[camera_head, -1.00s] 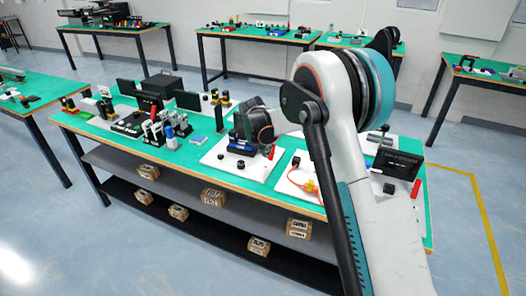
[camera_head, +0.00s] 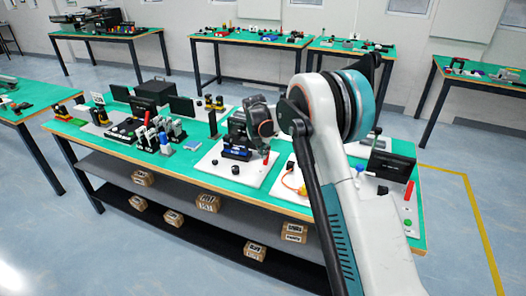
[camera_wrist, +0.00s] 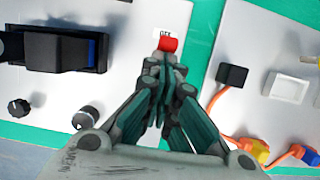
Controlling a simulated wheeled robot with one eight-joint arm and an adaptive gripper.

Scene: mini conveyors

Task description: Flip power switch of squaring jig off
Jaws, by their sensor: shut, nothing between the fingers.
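The squaring jig appears to be the white board (camera_wrist: 118,95) with a black and blue block (camera_wrist: 62,50) in the wrist view. A red switch (camera_wrist: 168,44) sits near its right edge, beside a label (camera_wrist: 166,33) that seems to read OFF. My gripper (camera_wrist: 165,68) is shut and empty, its fingertips right at the near side of the red switch. They overlap its lower edge in the picture; I cannot tell whether they touch. In the head view the red switch (camera_head: 266,158) shows just below my wrist on the board (camera_head: 213,168).
A second white board (camera_wrist: 258,53) with a black block (camera_wrist: 232,75) and orange cable lies to the right, across a green strip of table (camera_wrist: 203,40).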

